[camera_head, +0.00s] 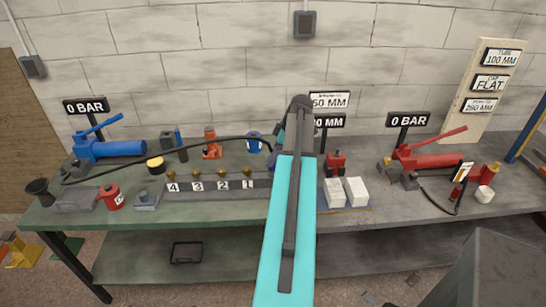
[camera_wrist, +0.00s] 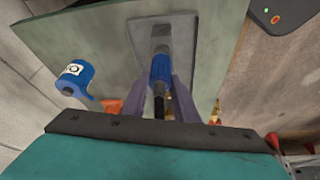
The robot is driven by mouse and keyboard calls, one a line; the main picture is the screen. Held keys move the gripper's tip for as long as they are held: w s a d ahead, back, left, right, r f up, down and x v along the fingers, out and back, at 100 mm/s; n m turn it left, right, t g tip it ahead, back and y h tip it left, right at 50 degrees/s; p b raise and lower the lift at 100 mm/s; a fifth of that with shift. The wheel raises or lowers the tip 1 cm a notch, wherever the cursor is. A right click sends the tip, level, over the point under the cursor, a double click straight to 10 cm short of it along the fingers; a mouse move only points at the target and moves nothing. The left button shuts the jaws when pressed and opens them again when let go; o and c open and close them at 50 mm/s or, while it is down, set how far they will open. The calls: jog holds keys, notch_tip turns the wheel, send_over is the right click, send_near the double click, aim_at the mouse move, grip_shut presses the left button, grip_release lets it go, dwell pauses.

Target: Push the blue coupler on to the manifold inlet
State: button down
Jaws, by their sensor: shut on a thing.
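In the wrist view my gripper (camera_wrist: 162,88) is shut on the blue coupler (camera_wrist: 161,68), one finger on each side of it. A dark hose end shows at the coupler's near side. A grey metal fitting (camera_wrist: 162,46) on a grey plate (camera_wrist: 139,30) lies in line with its far end; I cannot tell whether they touch. In the head view the grey manifold (camera_head: 208,190), with brass valves and tags 4, 3, 2, 1, stands on the green bench. My arm covers its right end, my gripper and most of the coupler there.
A black hose (camera_head: 190,143) arches over the bench from the blue pump (camera_head: 110,150). A blue can (camera_head: 254,143) stands behind the manifold and shows in the wrist view (camera_wrist: 76,78).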

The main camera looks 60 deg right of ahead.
jog(key=shift+f+b, duration=0.35)
jog(key=shift+f, duration=0.2)
jog(key=c, duration=1.3)
grip_release()
jog(key=shift+c, duration=0.2)
jog(key=shift+s+r, duration=0.1)
jog(key=shift+r, duration=0.05)
jog(key=b+v, duration=0.3)
jog(key=v, duration=1)
jog(key=shift+r, duration=0.25)
jog(key=shift+s, duration=0.1)
